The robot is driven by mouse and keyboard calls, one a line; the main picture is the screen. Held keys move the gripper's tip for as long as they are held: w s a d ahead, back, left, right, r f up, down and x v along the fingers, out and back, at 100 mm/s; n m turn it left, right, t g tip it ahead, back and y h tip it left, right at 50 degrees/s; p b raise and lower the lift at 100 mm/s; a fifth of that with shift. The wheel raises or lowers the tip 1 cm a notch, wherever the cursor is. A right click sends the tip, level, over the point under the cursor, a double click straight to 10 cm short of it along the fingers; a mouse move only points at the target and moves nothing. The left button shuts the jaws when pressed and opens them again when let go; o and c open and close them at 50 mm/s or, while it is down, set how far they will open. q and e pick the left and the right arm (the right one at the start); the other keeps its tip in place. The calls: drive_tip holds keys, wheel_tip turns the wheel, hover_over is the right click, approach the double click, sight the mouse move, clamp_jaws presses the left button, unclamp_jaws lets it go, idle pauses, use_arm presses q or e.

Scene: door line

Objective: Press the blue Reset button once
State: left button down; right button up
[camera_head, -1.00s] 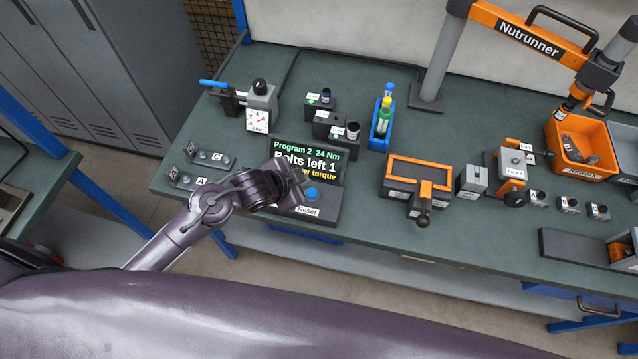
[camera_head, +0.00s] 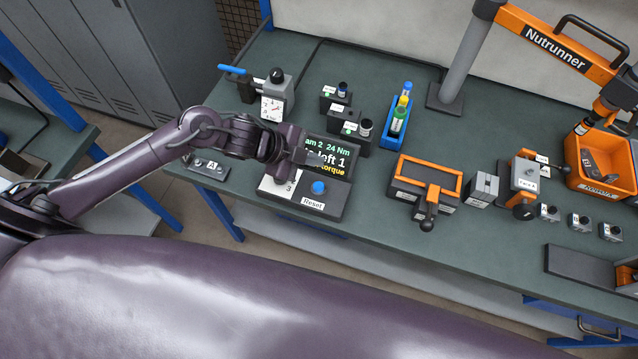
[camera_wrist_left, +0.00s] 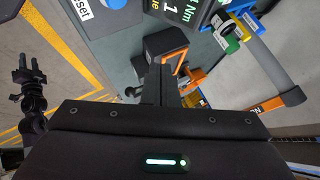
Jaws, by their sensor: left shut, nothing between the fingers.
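The blue Reset button (camera_head: 318,187) is a round cap on a dark console (camera_head: 335,208), with a white "Reset" label in front of it. My left gripper (camera_head: 297,165) is shut and empty. In the head view it appears up and left of the button, over the left part of the console screen (camera_head: 335,157), and hides part of its text. The button looks uncovered and apart from the gripper. In the left wrist view the button (camera_wrist_left: 113,3) is cut by the top edge.
A white numbered card (camera_head: 278,187) is on the console left of the button. A gauge (camera_head: 272,108), small grey units and a blue rack (camera_head: 397,125) stand behind. An orange-framed fixture (camera_head: 428,180) stands to the right. The bench front edge is close below the console.

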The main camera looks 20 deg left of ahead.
use_arm(q)
drive_tip(key=b, duration=0.6)
hover_over(314, 186)
wheel_tip(314, 186, down, 7)
drive_tip(key=shift+f, duration=0.2)
drive_tip(key=shift+f+b, duration=0.65)
idle(1.0)
drive_tip(key=shift+f, duration=0.4)
drive_tip(key=shift+f+b, duration=0.5)
drive_tip(key=shift+b, duration=0.05)
idle(0.5)
drive_tip(key=shift+r+p, duration=0.9)
drive_tip(key=shift+r, duration=0.05)
drive_tip(key=shift+r, duration=0.1)
